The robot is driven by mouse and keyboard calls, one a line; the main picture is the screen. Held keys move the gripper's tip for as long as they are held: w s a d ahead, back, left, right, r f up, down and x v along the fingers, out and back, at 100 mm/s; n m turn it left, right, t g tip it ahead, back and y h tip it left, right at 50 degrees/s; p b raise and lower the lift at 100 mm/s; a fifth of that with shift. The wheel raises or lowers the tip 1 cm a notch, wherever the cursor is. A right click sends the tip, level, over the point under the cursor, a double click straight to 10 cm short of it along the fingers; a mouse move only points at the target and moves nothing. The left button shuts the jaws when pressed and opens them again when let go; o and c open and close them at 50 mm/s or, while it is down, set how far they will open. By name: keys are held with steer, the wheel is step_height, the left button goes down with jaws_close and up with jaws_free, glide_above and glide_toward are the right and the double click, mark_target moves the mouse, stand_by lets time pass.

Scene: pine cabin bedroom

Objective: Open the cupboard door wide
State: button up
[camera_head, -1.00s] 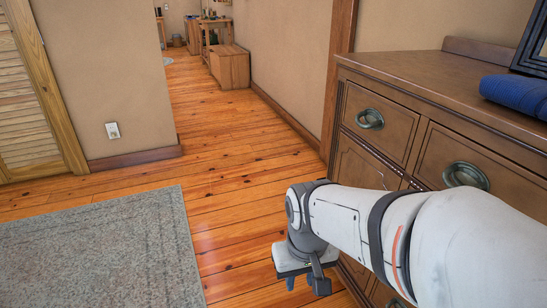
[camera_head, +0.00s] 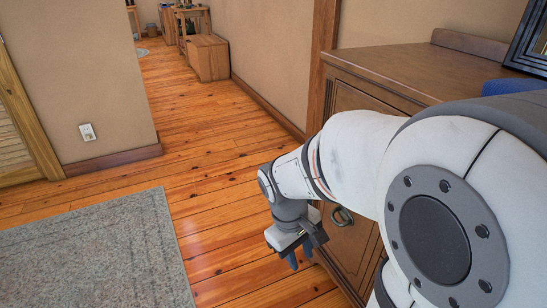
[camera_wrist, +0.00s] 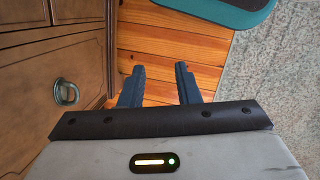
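The cupboard is a dark brown wooden dresser (camera_head: 385,75) at the right in the head view. Its door (camera_head: 350,240) is low on the front and looks shut, with a ring handle (camera_head: 342,216) partly behind my arm. In the wrist view the handle (camera_wrist: 66,92) shows at the left on the wooden front. My gripper (camera_head: 298,262) hangs low in front of the dresser, left of the handle and apart from it. In the wrist view its two dark fingers (camera_wrist: 160,78) are apart with only floor between them. My arm hides much of the front.
Plank floor (camera_head: 215,190) lies clear to the left of the dresser. A grey rug (camera_head: 95,260) covers the lower left. A blue item (camera_head: 510,85) and a dark frame (camera_head: 530,40) are on the dresser top. A wooden box (camera_head: 207,58) stands far back by the wall.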

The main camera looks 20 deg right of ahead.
steer(key=w+d+n+g+h+p, duration=0.3)
steer(key=w+d+n+h+p, duration=0.3)
steer(key=n, duration=0.3)
steer(key=n+t+h+p, duration=0.2)
steer(key=n+h+p, duration=0.4)
steer(key=n, duration=0.9)
glide_toward(337, 219)
steer(key=s+d+r, duration=0.1)
steer(key=s+r, duration=0.5)
steer(key=w+f+n+t+h+p, duration=0.2)
steer(key=w+f+n+t+p, duration=0.15)
steer(key=f+n, duration=0.5)
steer(key=shift+n+t, duration=0.45)
steer(key=shift+n, duration=0.1)
steer(key=b+x, duration=0.1)
steer(key=x, duration=0.7)
steer(key=shift+d+f+b, duration=0.1)
steer(key=shift+d+b, duration=0.1)
steer(key=shift+b, duration=0.15)
steer(key=shift+c, duration=0.4)
jaws_close()
